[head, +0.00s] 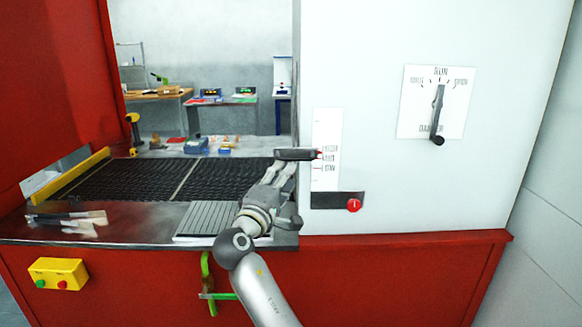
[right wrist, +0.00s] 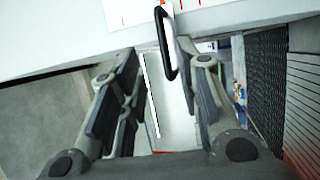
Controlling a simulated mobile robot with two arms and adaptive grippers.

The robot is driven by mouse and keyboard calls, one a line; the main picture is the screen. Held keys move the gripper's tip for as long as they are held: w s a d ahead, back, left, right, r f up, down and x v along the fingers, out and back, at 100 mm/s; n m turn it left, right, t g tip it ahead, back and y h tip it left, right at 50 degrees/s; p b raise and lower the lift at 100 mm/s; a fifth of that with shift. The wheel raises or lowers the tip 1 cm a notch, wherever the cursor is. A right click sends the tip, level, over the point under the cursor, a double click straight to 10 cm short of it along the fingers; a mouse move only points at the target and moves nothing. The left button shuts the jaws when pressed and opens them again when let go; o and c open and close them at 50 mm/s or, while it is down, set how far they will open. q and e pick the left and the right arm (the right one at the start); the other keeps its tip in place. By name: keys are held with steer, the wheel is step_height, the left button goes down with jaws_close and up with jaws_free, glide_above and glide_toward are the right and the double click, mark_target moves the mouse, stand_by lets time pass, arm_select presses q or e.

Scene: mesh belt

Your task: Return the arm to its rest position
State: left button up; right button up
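My right arm reaches up from the bottom of the head view. Its gripper (head: 281,172) is just below a dark slider handle (head: 297,154) at the left edge of the white panel (head: 400,195). In the right wrist view the two fingers of the right gripper (right wrist: 158,58) are spread apart, with nothing clamped between them. The black handle loop (right wrist: 167,42) shows near the fingertips, closer to the right finger; I cannot tell whether they touch. My left gripper is in neither view.
A dark mesh belt (head: 130,182) lies left of the arm, with a ribbed plate (head: 205,219) in front. Blurred tools (head: 68,219) lie on the metal ledge. The panel carries a dial lever (head: 438,115) and a red knob (head: 354,206). A yellow button box (head: 57,274) is on the red front.

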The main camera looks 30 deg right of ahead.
steer(key=shift+v, duration=1.15)
steer(key=w+a+f+n+y, duration=0.2)
steer(key=f+y, duration=0.2)
steer(key=f, duration=1)
steer(key=w+a+f+n+y, duration=0.2)
steer(key=f+y, duration=0.1)
steer(key=f, duration=1)
steer(key=s+a+f+g+y, duration=0.2)
steer(key=s+f, duration=0.4)
steer(key=f, duration=0.5)
steer(key=s+a+f+g+y, duration=0.1)
steer(key=s+a+f+y, duration=0.1)
steer(key=s+f, duration=0.65)
steer(key=s+a+f+g+y, duration=0.1)
steer(key=s+f+g+y, duration=0.15)
steer(key=f, duration=1.15)
steer(key=s+f+m+g+y, duration=0.1)
steer(key=s+f, duration=0.5)
steer(key=s, duration=0.7)
steer(key=s+f+m+g, duration=0.2)
steer(key=s+f+m, duration=0.2)
steer(key=s, duration=1)
steer(key=s+a+f+m+g+y, duration=0.1)
steer(key=s+f+m+g, duration=0.1)
steer(key=s+f, duration=0.6)
steer(key=s+m, duration=0.1)
steer(key=s, duration=0.5)
steer(key=shift+f+y, duration=0.2)
steer(key=shift+y, duration=0.15)
